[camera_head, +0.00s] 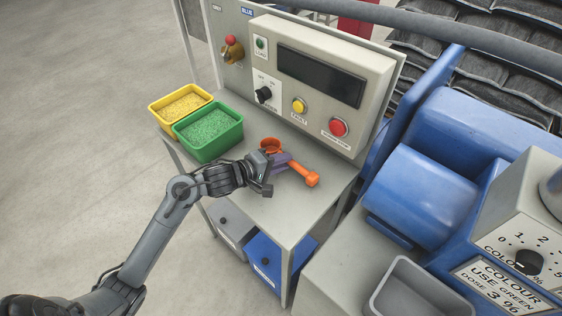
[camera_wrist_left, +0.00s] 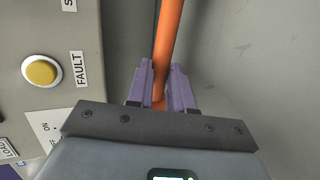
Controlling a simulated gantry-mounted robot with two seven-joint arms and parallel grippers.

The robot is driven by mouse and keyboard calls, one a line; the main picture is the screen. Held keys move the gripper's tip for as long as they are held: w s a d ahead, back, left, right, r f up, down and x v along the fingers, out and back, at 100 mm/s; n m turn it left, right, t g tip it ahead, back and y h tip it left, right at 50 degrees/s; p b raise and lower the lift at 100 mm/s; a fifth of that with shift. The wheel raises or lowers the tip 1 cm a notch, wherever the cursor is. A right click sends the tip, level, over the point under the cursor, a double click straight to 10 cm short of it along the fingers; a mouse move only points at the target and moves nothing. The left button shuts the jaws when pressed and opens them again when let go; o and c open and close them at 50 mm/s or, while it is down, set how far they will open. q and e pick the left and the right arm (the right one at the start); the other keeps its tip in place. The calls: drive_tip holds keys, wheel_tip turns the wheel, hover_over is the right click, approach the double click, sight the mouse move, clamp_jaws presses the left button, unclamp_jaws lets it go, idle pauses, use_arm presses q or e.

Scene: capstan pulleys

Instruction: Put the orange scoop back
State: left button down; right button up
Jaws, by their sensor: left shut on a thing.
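The orange scoop (camera_head: 303,174) is at the right side of the small grey table, below the control panel, with its round cup to the left and its handle end to the right. My left gripper (camera_head: 283,162) is shut on the scoop's handle. In the left wrist view the purple fingers (camera_wrist_left: 161,88) close around the orange handle (camera_wrist_left: 170,40), which runs up out of the picture. I cannot tell whether the scoop touches the tabletop. My right gripper is in neither view.
A green bin (camera_head: 208,131) of green granules and a yellow bin (camera_head: 180,103) of yellow granules stand at the table's left. The control panel (camera_head: 310,85) rises behind the table (camera_head: 285,215). A blue machine (camera_head: 420,195) and a grey tray (camera_head: 410,290) are at the right.

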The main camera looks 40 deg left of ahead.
use_arm(q)
drive_tip(key=shift+f, duration=0.55)
drive_tip(key=c, duration=0.9)
unclamp_jaws()
drive_tip(key=shift+c, duration=0.2)
drive_tip(key=shift+f, duration=0.1)
drive_tip(key=shift+f, duration=0.1)
